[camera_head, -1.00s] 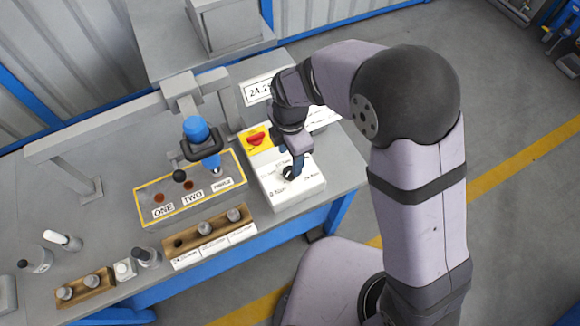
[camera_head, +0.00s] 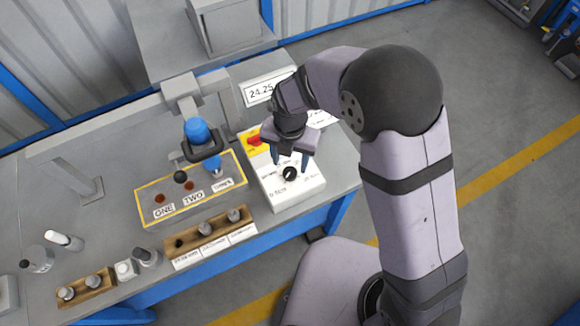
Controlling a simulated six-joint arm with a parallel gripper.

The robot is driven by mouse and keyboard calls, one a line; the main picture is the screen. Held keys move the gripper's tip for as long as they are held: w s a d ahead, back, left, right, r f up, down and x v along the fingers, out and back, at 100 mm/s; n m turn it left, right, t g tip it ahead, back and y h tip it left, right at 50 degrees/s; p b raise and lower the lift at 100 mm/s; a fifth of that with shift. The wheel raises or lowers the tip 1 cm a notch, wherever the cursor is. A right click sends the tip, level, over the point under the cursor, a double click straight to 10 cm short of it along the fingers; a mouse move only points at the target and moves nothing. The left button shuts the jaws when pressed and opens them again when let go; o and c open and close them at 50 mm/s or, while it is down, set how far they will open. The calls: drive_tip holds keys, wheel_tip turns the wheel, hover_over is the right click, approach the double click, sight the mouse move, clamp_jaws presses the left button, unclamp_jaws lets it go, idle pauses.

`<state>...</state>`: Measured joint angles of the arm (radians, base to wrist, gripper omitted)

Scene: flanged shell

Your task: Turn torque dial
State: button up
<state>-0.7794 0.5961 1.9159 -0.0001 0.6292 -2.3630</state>
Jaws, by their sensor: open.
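The torque dial (camera_head: 289,174) is a small round black knob with a light mark. It sits on top of a white control box (camera_head: 298,194) near the bench's right end, with small printed labels around it. My gripper (camera_head: 290,161) is open and empty, just above and behind the dial.
A blue tool (camera_head: 197,131) in a holder stands left of the box, over a yellow-edged plate (camera_head: 160,212) marked ONE and TWO. A wooden rack (camera_head: 208,229) with metal sockets lies in front. A display reading 24.25 (camera_head: 260,92) stands behind.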

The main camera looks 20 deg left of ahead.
sight(290, 172)
drive_tip(key=shift+f+p, duration=0.65)
drive_tip(key=shift+f, duration=1.95)
drive_tip(key=c, duration=1)
drive_tip(key=shift+c, duration=0.2)
drive_tip(key=shift+m, duration=0.3)
